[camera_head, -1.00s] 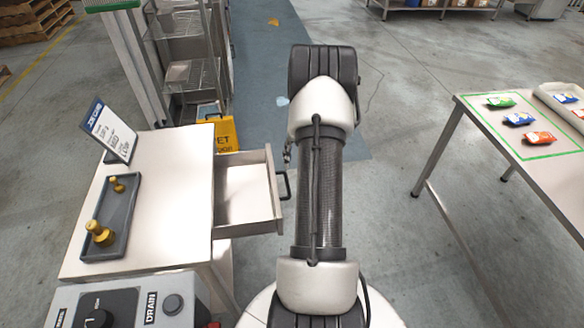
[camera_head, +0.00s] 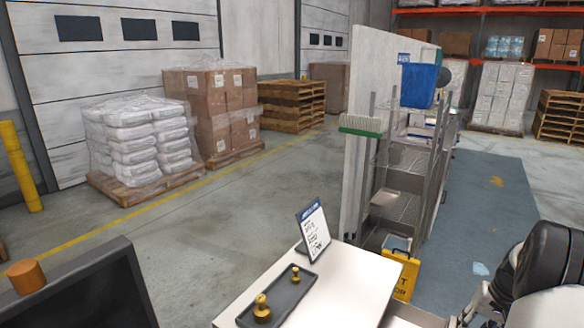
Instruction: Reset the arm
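Part of my arm, a dark joint cap and a pale link, shows at the lower right edge. My gripper cannot be made out in this view. The weighing table (camera_head: 345,290) stands at the bottom centre. Its drawer (camera_head: 408,316) sticks out on the right side, cut off by the lower edge, so its inside is mostly hidden. A dark tray (camera_head: 283,302) on the table holds two brass weights, a larger one (camera_head: 262,309) and a smaller one (camera_head: 295,274). A sign card (camera_head: 313,231) stands behind the tray.
A yellow wet-floor sign (camera_head: 402,275) and a wire rack (camera_head: 405,180) stand behind the table. A dark screen (camera_head: 85,295) with an orange knob (camera_head: 26,276) is at lower left. Wrapped pallets (camera_head: 140,140) line the wall. The floor between is clear.

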